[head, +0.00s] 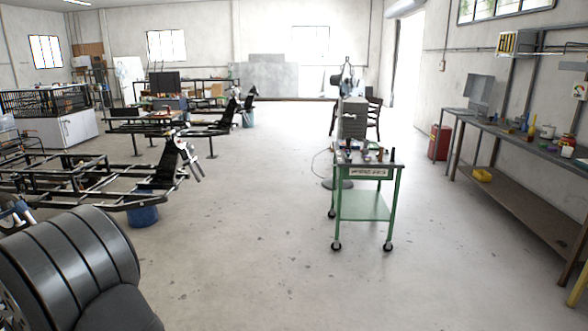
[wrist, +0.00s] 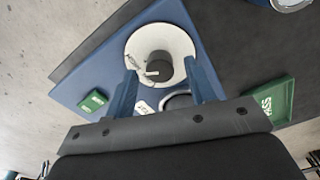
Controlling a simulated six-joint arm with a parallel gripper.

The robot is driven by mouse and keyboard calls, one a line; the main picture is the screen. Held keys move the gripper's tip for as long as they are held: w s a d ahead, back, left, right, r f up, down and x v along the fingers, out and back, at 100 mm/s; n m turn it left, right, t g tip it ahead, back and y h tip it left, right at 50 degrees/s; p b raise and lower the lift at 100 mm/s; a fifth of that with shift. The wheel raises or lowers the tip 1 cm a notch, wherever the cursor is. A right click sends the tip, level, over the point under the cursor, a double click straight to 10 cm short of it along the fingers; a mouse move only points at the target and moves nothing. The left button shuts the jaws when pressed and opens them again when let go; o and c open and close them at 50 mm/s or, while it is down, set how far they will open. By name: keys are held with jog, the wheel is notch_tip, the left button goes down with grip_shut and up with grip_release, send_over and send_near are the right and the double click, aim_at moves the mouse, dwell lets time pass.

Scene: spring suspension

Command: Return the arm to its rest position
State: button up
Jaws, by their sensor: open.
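My gripper (wrist: 161,72) shows in the wrist view with its two blue fingers spread apart. It is open, and nothing is visibly clamped between the fingers. Beyond the fingertips is a white round dish (wrist: 139,43) with a dark cylindrical piece in it. The dish is on a blue mat (wrist: 85,75). I cannot tell how far the fingers are above it. A curved, ring-like part (wrist: 178,99) is partly hidden behind the gripper body. I cannot make out the gripper in the head view.
A green tray marked PASS (wrist: 275,101) lies right of the gripper, and a small green item (wrist: 94,101) lies on the mat. In the head view, a green cart (head: 364,205) stands mid-floor, a workbench (head: 530,141) runs along the right wall, and black frames (head: 85,180) stand left.

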notch_tip(320, 180, up, 16)
notch_tip(320, 180, down, 17)
jog(key=shift+f, duration=0.1)
jog(key=shift+r+n, duration=0.25)
jog(key=shift+n, duration=0.15)
jog(key=n, duration=0.4)
jog(key=shift+n, duration=0.4)
jog(key=shift+r+n, duration=0.3)
notch_tip(320, 180, up, 14)
jog(key=shift+o, duration=0.2)
jog(key=o, duration=1.1)
jog(key=w, duration=0.3)
jog(key=w+r+m+t, duration=0.1)
jog(key=w, duration=0.2)
jog(key=w+m+t, duration=0.1)
jog(key=w, duration=0.2)
jog(key=shift+r, duration=0.4)
jog(key=shift+c, duration=0.2)
notch_tip(320, 180, down, 10)
jog(key=w, duration=0.2)
jog(key=shift+r, duration=0.2)
